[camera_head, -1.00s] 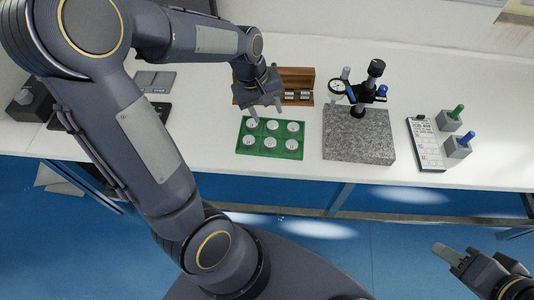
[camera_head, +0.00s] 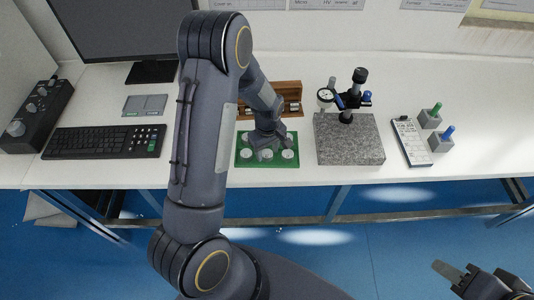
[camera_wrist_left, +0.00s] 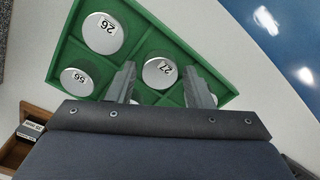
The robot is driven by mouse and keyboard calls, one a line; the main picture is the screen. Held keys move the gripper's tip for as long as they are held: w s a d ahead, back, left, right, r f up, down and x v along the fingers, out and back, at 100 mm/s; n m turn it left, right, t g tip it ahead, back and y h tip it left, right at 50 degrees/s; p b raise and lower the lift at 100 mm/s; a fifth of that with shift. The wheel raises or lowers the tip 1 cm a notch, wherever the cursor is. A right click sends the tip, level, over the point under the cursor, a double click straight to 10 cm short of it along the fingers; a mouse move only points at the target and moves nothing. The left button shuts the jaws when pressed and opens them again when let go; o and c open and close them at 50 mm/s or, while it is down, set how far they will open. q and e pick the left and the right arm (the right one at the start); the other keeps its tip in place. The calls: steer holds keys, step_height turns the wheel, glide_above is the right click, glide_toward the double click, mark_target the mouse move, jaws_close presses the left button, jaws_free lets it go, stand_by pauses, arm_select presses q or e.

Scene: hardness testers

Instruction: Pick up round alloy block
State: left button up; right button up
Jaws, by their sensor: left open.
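Several round silver alloy blocks sit in the compartments of a green tray (camera_head: 268,164) on the white table. In the left wrist view a block numbered 27 (camera_wrist_left: 160,73) lies between the fingertips of my left gripper (camera_wrist_left: 160,82), in its compartment. My left gripper (camera_head: 266,152) is open above the tray and hides some of the blocks in the head view. Block 26 (camera_wrist_left: 103,33) and block 56 (camera_wrist_left: 77,80) sit in neighbouring compartments. My right gripper (camera_head: 455,275) is at the lower right, away from the table; its jaw opening is unclear.
A granite slab (camera_head: 350,140) with a dial gauge stand (camera_head: 348,98) is right of the tray. A wooden box (camera_head: 286,98) is behind it. A keyboard (camera_head: 105,142) lies at left.

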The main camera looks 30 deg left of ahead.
arm_select(q)
steer(key=shift+f, duration=0.3)
steer(key=c, duration=0.8)
steer(key=shift+r, duration=0.1)
